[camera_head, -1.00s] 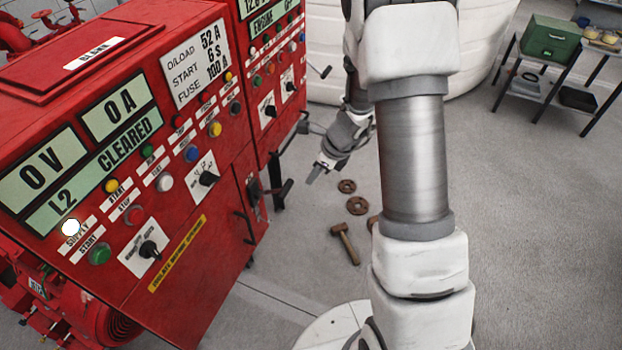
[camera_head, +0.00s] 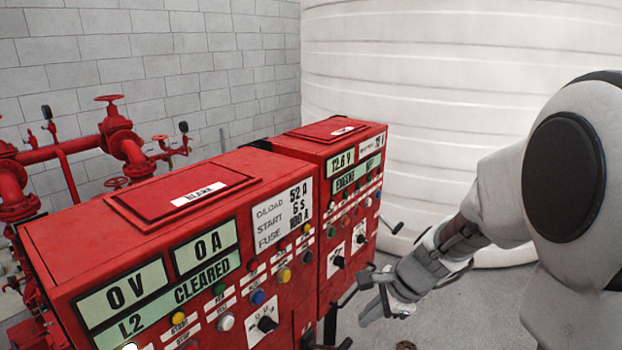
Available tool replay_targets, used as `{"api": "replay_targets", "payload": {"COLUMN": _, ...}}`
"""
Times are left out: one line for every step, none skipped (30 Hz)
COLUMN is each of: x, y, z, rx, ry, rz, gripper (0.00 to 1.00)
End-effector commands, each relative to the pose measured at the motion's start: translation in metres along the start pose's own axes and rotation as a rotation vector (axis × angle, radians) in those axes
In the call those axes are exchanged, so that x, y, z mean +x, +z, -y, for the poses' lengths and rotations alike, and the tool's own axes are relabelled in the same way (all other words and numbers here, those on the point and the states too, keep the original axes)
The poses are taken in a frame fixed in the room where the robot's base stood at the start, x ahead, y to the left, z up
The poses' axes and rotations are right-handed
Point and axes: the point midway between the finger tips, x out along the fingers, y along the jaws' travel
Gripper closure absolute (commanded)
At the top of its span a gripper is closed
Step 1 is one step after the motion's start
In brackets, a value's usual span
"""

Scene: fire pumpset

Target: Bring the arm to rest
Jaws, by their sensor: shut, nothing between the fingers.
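My arm (camera_head: 560,190) comes in large from the right side of the head view, its forearm slanting down to the left. My gripper (camera_head: 376,305) is at its end, below the middle of the picture. It is shut and empty. It appears just right of the rear red control cabinet in the picture; I cannot tell the gap between them.
The front red cabinet (camera_head: 130,240) shows "0 V", "0 A" and "L2 CLEARED". The rear cabinet (camera_head: 340,205) has a crank-like handle (camera_head: 392,227) on its right. Red pipes and valves (camera_head: 118,140) stand left. A white ribbed tank (camera_head: 420,100) stands behind.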

Motion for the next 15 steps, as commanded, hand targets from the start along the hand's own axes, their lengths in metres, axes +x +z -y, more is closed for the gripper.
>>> {"api": "replay_targets", "payload": {"x": -0.017, "y": 0.01, "z": -0.003, "rx": -0.096, "ry": -0.012, "rz": -0.004, "gripper": 1.0}}
{"api": "replay_targets", "payload": {"x": -0.025, "y": 0.015, "z": -0.006, "rx": -0.154, "ry": -0.013, "rz": -0.008, "gripper": 1.0}}
{"api": "replay_targets", "payload": {"x": -0.036, "y": 0.021, "z": -0.01, "rx": -0.233, "ry": -0.014, "rz": -0.014, "gripper": 1.0}}
{"api": "replay_targets", "payload": {"x": -0.044, "y": 0.025, "z": -0.014, "rx": -0.291, "ry": -0.016, "rz": -0.02, "gripper": 1.0}}
{"api": "replay_targets", "payload": {"x": -0.051, "y": 0.029, "z": -0.018, "rx": -0.349, "ry": -0.016, "rz": -0.027, "gripper": 1.0}}
{"api": "replay_targets", "payload": {"x": -0.062, "y": 0.033, "z": -0.023, "rx": -0.426, "ry": -0.016, "rz": -0.038, "gripper": 1.0}}
{"api": "replay_targets", "payload": {"x": -0.069, "y": 0.036, "z": -0.027, "rx": -0.484, "ry": -0.016, "rz": -0.047, "gripper": 1.0}}
{"api": "replay_targets", "payload": {"x": -0.076, "y": 0.039, "z": -0.032, "rx": -0.542, "ry": -0.016, "rz": -0.058, "gripper": 1.0}}
{"api": "replay_targets", "payload": {"x": -0.086, "y": 0.043, "z": -0.037, "rx": -0.618, "ry": -0.015, "rz": -0.072, "gripper": 1.0}}
{"api": "replay_targets", "payload": {"x": -0.093, "y": 0.045, "z": -0.042, "rx": -0.675, "ry": -0.012, "rz": -0.085, "gripper": 1.0}}
{"api": "replay_targets", "payload": {"x": -0.1, "y": 0.047, "z": -0.047, "rx": -0.731, "ry": -0.01, "rz": -0.098, "gripper": 1.0}}
{"api": "replay_targets", "payload": {"x": -0.108, "y": 0.049, "z": -0.054, "rx": -0.805, "ry": -0.006, "rz": -0.117, "gripper": 1.0}}
{"api": "replay_targets", "payload": {"x": -0.115, "y": 0.051, "z": -0.059, "rx": -0.859, "ry": -0.002, "rz": -0.132, "gripper": 1.0}}
{"api": "replay_targets", "payload": {"x": -0.121, "y": 0.052, "z": -0.064, "rx": -0.913, "ry": 0.002, "rz": -0.148, "gripper": 1.0}}
{"api": "replay_targets", "payload": {"x": -0.129, "y": 0.053, "z": -0.071, "rx": -0.985, "ry": 0.008, "rz": -0.171, "gripper": 1.0}}
